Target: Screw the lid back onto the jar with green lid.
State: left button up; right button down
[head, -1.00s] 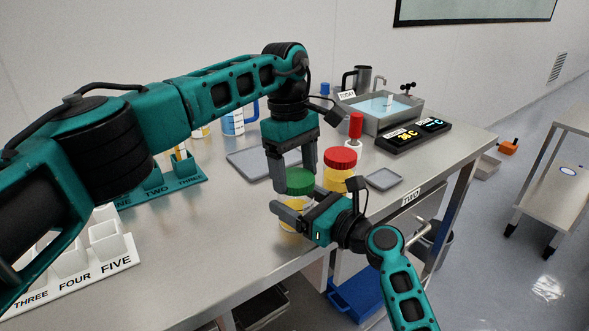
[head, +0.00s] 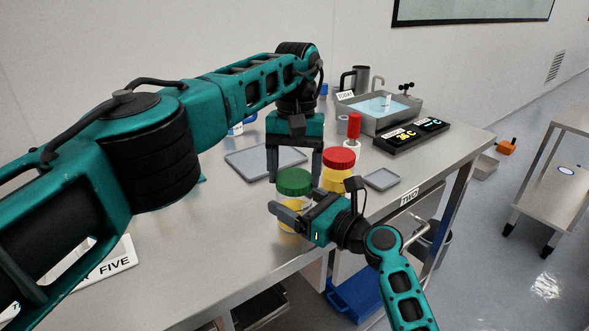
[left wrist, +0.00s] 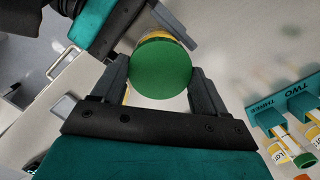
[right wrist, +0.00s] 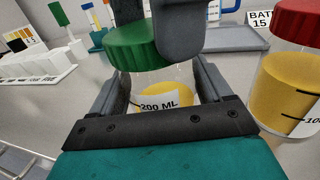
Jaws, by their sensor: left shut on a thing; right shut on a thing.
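The jar with the green lid stands near the table's front edge; its clear body (right wrist: 165,92) holds yellow contents and a 200 ML label. The green lid (head: 294,182) is at the jar's mouth, also seen from above in the left wrist view (left wrist: 161,68). I cannot tell how tightly it sits. My left gripper (head: 295,177) points down from above, shut on the lid with one finger on each side. My right gripper (head: 291,219) comes from the front right, shut around the jar's body, with its fingers on both sides in the right wrist view (right wrist: 160,95).
A red-lidded jar (head: 338,170) stands close behind and right of the green-lidded jar. A grey tray (head: 250,163) lies behind, a small tray (head: 382,179) to the right.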

pick_arm(q)
jog(key=o, duration=1)
jog(key=shift+o, duration=0.2)
